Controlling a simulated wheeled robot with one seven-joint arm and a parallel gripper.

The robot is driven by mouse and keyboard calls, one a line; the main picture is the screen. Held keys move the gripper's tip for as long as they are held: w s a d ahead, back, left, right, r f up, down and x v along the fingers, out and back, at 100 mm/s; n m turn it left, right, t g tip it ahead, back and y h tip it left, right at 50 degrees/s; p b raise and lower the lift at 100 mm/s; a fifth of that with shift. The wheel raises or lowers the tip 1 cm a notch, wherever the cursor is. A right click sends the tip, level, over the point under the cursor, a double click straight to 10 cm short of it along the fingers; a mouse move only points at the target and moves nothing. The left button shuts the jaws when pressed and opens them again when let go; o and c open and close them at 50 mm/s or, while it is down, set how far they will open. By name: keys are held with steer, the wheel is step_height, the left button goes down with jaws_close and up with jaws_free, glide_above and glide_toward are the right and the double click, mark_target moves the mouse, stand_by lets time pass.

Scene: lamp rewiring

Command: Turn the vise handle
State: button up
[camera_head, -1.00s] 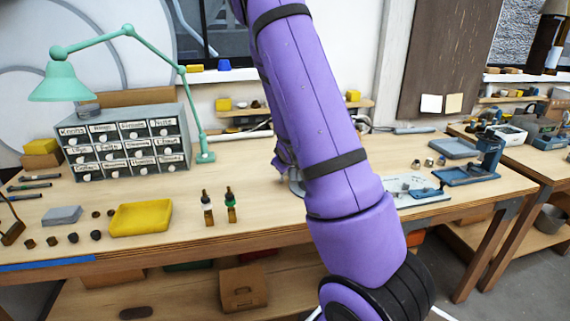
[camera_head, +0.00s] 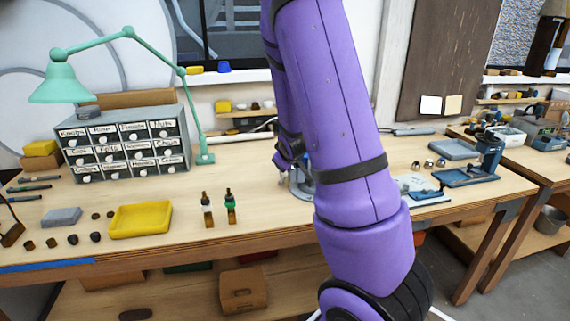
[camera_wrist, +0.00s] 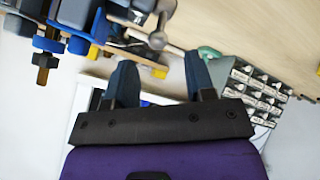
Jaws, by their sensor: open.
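The vise is mostly hidden behind my purple arm in the head view, where a grey round base (camera_head: 301,188) and a bit of blue show on the bench. In the wrist view, the grey metal vise handle (camera_wrist: 158,38), a bar with rounded ends, appears at the upper middle. My gripper (camera_wrist: 160,62) has its two dark blue fingers spread apart, with nothing held between them. The handle lies just beyond the fingertips, nearer the left finger; I cannot tell whether they touch. In the head view my gripper (camera_head: 288,172) is partly hidden beside the vise.
A labelled drawer cabinet (camera_head: 125,143) and a green lamp (camera_head: 60,84) stand to the left. Two dropper bottles (camera_head: 230,205) and a yellow tray (camera_head: 141,219) stand near the front edge. Blue-handled tools (camera_wrist: 47,44) show at the wrist view's upper left.

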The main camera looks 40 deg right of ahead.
steer(key=shift+v, duration=2.45)
steer(key=shift+c, duration=0.5)
